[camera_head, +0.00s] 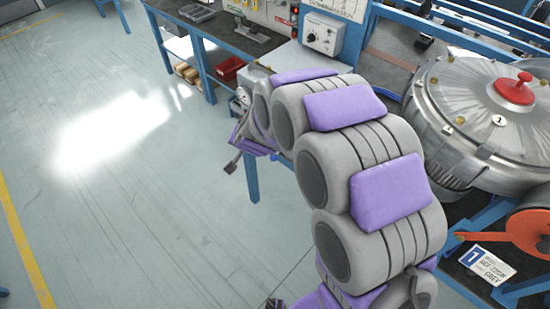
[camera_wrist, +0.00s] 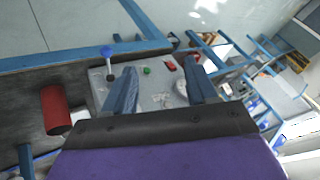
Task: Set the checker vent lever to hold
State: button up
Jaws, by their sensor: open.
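The checker is a grey box (camera_wrist: 160,98) on the dark bench in the wrist view. A lever with a blue knob (camera_wrist: 107,51) rises from its left part; its setting labels cannot be read. A green button (camera_wrist: 147,70), a red switch (camera_wrist: 169,64) and a partly hidden round gauge sit on the box. My gripper (camera_wrist: 160,68) is open, its two blue-grey fingers apart over the box. The lever is left of the left finger, and nothing is held. In the head view my arm hides most of the checker; a small gauge (camera_head: 242,96) shows beside it.
In the head view a blue-framed bench (camera_head: 212,32) with a red bin (camera_head: 229,68) lies behind my arm. A large metal blower (camera_head: 480,110) is at right. The floor at left is clear.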

jog(key=w+a+f+m+t+h, duration=0.15)
jog(key=a+f, duration=0.25)
jog(key=f, duration=0.4)
jog(key=w+a+f+m+t+h, duration=0.1)
jog(key=w+a+f+t+h, duration=0.25)
jog(key=f, duration=0.35)
jog(key=s+d+f+t+h+p, duration=0.1)
jog(key=s+d+f+h, duration=0.15)
jog(key=d+f, duration=0.2)
jog(key=t+h, duration=0.4)
send_near(273, 159)
jog(key=shift+m+y, duration=0.25)
jog(key=shift+y, duration=0.2)
jog(key=x, duration=0.3)
jog(key=f+b+x, duration=0.1)
jog(key=x, duration=0.3)
jog(key=b+x, duration=0.1)
jog(key=x, duration=0.3)
jog(key=shift+f, duration=0.2)
jog(key=shift+a, duration=0.3)
jog(key=shift+d, duration=0.3)
jog(key=c, duration=0.6)
jog(key=shift+a, duration=0.1)
grip_shut()
